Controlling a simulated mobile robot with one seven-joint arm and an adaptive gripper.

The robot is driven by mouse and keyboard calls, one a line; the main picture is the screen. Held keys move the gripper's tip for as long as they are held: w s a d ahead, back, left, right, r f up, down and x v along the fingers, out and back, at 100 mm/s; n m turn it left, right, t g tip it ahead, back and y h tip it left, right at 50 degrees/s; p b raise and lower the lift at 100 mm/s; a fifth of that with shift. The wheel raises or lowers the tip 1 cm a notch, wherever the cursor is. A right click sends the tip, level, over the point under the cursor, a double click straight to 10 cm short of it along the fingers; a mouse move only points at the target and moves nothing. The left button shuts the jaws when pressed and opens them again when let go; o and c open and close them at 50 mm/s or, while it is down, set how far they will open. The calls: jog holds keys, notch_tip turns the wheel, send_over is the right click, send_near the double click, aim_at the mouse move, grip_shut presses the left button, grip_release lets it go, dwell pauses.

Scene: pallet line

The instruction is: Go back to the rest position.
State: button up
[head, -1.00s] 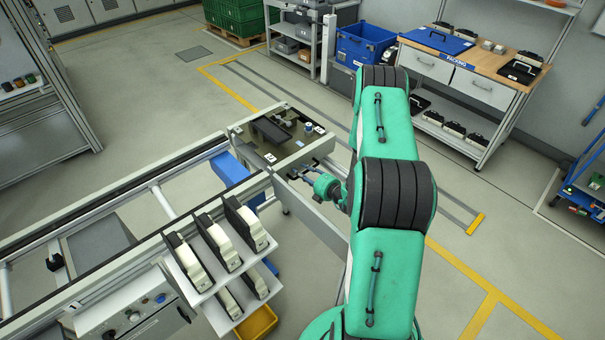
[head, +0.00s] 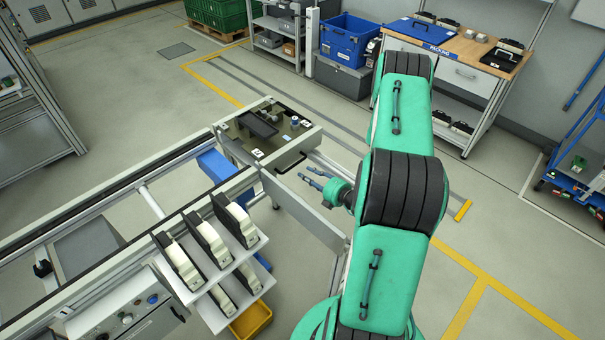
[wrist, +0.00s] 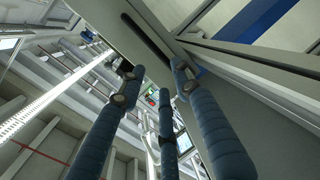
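My gripper (head: 318,181) is to the right of the conveyor's end, beside the grey side panel and apart from the pallet station. In the wrist view its blue padded fingers (wrist: 158,105) are spread apart with nothing between them.
The pallet station (head: 240,150) holds a dark part and small pieces. A rack of white-and-black units (head: 212,240) stands at the near left. The packing bench (head: 455,48) and a blue trolley (head: 580,175) are farther right. Open floor (head: 520,250) lies right of my arm.

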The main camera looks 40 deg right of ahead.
jog(key=shift+s+r, duration=0.1)
jog(key=shift+s, duration=0.3)
dwell(0.4)
